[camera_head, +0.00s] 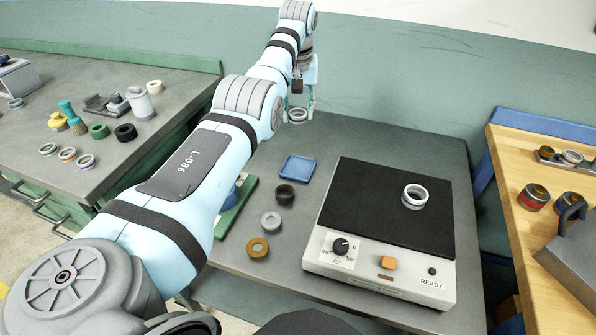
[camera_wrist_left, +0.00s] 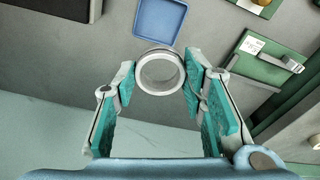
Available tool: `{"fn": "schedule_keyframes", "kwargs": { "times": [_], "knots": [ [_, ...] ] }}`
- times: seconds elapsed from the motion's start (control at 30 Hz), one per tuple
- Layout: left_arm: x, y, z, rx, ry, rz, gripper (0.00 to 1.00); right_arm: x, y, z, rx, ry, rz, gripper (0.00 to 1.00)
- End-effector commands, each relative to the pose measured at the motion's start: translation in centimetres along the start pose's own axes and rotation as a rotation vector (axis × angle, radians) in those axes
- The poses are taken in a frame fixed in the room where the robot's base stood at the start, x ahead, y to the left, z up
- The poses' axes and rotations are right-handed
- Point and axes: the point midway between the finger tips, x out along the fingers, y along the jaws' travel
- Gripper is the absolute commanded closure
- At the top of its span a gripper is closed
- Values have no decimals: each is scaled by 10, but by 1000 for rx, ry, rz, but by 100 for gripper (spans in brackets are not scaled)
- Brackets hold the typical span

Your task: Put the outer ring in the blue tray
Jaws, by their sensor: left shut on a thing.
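The outer ring (camera_wrist_left: 160,92), a plain silver-grey band, is between the fingertips of my left gripper (camera_wrist_left: 160,74), which is shut on it. In the head view the left gripper (camera_head: 299,109) is beyond the back edge of the grey table, and the ring (camera_head: 297,121) hangs at its tips. The blue tray (camera_head: 298,168) is a small square, flat and empty, near the back of the table, in front of the ring. In the left wrist view the blue tray (camera_wrist_left: 160,20) is at the top, just above the ring. My right gripper does not show.
A heater (camera_head: 385,270) with a black plate stands right of the tray, with a silver ring (camera_head: 414,203) on it. A dark ring (camera_head: 285,194), a grey ring (camera_head: 271,222) and a brass ring (camera_head: 258,247) lie in front of the tray. Side benches hold more parts.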

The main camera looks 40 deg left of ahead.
Motion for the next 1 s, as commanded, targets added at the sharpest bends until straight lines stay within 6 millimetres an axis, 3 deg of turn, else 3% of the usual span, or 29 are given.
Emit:
{"fn": "schedule_keyframes", "kwargs": {
  "times": [0.03, 0.1, 0.3, 0.47, 0.63, 0.97, 1.0],
  "knots": [
    [23, 0, 3, 0, -4, -4, 91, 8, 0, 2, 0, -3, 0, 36],
    [51, -1, 7, -1, -4, -4, 91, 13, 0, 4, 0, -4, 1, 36],
    [115, 0, 15, -2, -3, -2, 91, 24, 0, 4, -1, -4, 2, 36],
    [135, 0, 17, -2, -2, -1, 91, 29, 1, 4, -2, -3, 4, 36],
    [170, 0, 22, -2, -3, -1, 91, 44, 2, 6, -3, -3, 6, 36],
    [173, 0, 22, -2, -1, -1, 91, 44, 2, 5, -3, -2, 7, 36],
    [174, 0, 22, -2, -1, -1, 60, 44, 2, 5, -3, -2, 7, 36]
  ]
}}
